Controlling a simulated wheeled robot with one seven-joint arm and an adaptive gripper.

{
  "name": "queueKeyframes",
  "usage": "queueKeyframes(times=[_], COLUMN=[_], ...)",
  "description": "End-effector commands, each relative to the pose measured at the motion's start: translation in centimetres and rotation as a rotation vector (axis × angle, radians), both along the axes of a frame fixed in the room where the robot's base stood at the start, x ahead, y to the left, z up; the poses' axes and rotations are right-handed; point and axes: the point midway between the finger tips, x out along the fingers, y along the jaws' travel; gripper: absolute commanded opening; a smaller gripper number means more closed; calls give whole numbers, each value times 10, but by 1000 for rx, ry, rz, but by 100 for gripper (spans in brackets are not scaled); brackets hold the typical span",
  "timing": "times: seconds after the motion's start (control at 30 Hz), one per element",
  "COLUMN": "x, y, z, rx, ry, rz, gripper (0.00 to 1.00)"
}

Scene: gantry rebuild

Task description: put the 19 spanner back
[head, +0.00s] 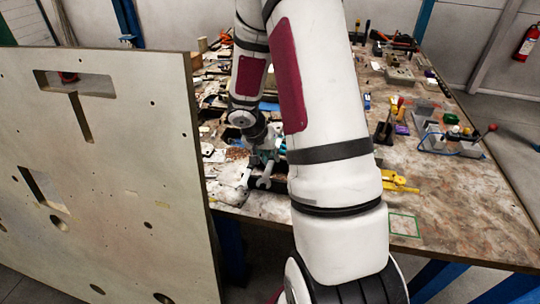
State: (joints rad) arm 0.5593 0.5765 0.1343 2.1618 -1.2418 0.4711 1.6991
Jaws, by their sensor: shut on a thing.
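My gripper (266,156) is small in the head view, past my large white arm, low over the near left part of the workbench. It is shut on a grey spanner (265,181), whose forked open end points down toward the bench's front edge. Any size mark on the spanner is too small to read. My arm hides the bench just to the right of it. A dark tray or holder (282,187) lies beneath and beside the spanner; I cannot tell whether they touch.
A tall pale board (110,130) with cut-outs stands at the left, close to my arm. The workbench (455,215) is cluttered at the back and left.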

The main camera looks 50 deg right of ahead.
Motion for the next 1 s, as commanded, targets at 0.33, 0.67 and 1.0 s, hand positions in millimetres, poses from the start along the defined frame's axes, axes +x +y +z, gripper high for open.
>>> queueKeyframes(times=[0.33,0.67,1.0], x=[-2,-1,0], y=[3,3,3], z=[0,-2,-12], rx=[0,-1,-1], ry=[0,0,-1], rz=[0,0,3], gripper=[0,0,0])
